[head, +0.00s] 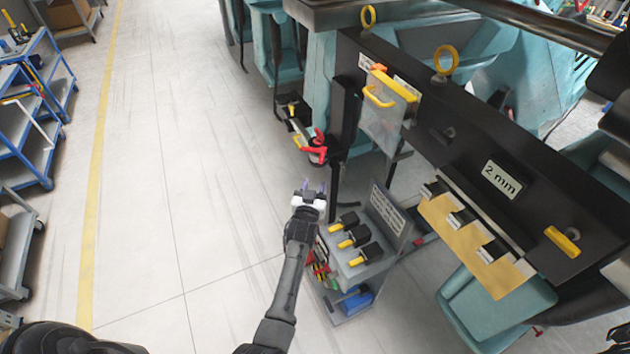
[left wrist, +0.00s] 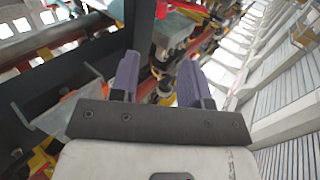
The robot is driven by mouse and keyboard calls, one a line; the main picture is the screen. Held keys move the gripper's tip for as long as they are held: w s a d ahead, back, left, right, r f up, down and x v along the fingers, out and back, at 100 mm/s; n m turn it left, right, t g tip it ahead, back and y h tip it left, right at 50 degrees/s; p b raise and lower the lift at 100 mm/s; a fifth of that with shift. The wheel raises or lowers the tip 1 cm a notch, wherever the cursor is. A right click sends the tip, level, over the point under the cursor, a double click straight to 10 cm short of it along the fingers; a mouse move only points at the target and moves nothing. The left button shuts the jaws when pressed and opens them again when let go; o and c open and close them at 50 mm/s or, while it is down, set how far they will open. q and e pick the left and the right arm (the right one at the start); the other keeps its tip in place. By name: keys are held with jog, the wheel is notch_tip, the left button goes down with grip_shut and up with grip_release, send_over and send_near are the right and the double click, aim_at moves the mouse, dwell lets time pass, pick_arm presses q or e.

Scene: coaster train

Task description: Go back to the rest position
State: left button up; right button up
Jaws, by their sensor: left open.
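My left gripper (head: 313,187) is in the middle of the head view, at the end of an arm that comes up from the bottom. It is open and empty, in the air just left of a small grey cart. In the left wrist view its two purple fingers (left wrist: 158,82) stand apart with nothing between them. My right gripper is not in view.
The grey cart (head: 385,265) carries several black tools with yellow tips. A black beam marked 2 mm (head: 503,180) with a yellow plate (head: 470,245) runs along the right. Blue shelves (head: 25,120) stand far left. The floor between is clear.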

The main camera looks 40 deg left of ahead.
pick_arm(q)
jog(key=shift+s, duration=0.1)
dwell(0.3)
notch_tip(320, 180, down, 5)
jog(key=s+g+h, duration=0.1)
jog(key=g+h, duration=0.1)
jog(key=g, duration=0.2)
jog(key=s+d+r+g+h, duration=0.1)
jog(key=s+d+r+h, duration=0.25)
jog(key=d+r, duration=0.45)
jog(key=s+d+r+m+g+h, duration=0.1)
jog(key=s+d+m+h, duration=0.1)
jog(key=s+d+m, duration=0.3)
jog(key=s+d+r+h, duration=0.2)
jog(key=s+d, duration=0.1)
jog(key=s, duration=0.3)
jog(key=s+d+f+m+g, duration=0.25)
jog(key=s+f, duration=0.35)
jog(key=s, duration=0.5)
jog(key=s+d+f+m+g, duration=0.1)
jog(key=s+d+f+g, duration=0.2)
jog(key=s+f, duration=0.5)
jog(key=w+p+v, duration=0.2)
jog(key=p+v, duration=1.3)
jog(key=v, duration=0.2)
jog(key=shift+a+r, duration=0.25)
